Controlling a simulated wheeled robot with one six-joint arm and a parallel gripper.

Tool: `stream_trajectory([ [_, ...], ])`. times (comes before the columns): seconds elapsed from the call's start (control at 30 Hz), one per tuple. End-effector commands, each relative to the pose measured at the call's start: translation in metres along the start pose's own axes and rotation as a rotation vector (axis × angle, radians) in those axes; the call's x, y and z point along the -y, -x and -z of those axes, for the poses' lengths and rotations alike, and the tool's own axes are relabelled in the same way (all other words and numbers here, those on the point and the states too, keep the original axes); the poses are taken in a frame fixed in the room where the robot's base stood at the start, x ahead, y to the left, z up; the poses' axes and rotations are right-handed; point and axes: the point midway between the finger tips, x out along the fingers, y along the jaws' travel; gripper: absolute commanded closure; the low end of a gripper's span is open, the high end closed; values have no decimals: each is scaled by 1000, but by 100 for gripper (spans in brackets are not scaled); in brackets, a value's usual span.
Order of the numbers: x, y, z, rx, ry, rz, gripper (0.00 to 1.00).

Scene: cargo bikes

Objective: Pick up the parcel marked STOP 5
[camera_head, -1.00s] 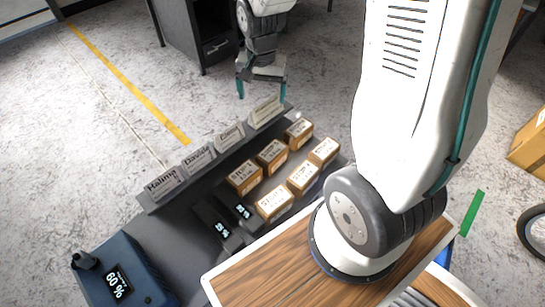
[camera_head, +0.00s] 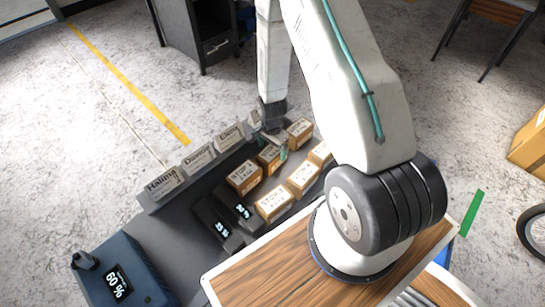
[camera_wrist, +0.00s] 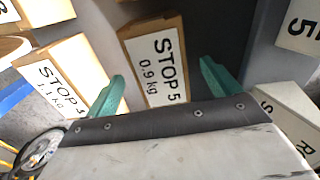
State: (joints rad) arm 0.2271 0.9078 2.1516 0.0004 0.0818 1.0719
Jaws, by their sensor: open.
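The parcel marked STOP 5 (camera_wrist: 155,62) is a small brown box with a white label reading "STOP 5 0.9 kg" in the wrist view. In the head view I take it to be the middle parcel of the back row (camera_head: 267,162), partly covered by my gripper. My gripper (camera_wrist: 160,86) points down over it, with its teal fingers open. In the wrist view one finger is on each side of the parcel, with gaps. My gripper also shows in the head view (camera_head: 270,147). I cannot tell how far the fingertips are above or beside the box.
Neighbouring parcels stand close: one at the left (camera_head: 245,177), one at the right (camera_head: 299,132), and a front row (camera_head: 274,205). Name cards (camera_head: 198,158) line the bench's back edge. Two dark devices with displays (camera_head: 219,228) and a blue box (camera_head: 120,275) are at the left.

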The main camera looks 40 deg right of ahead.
Motion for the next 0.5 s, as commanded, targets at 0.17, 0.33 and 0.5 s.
stream_trajectory([
  [0.17,0,-25,2,1,1,-2,11],
  [0.33,0,-46,3,2,1,0,11],
  [0.5,1,-50,3,1,2,2,11],
])
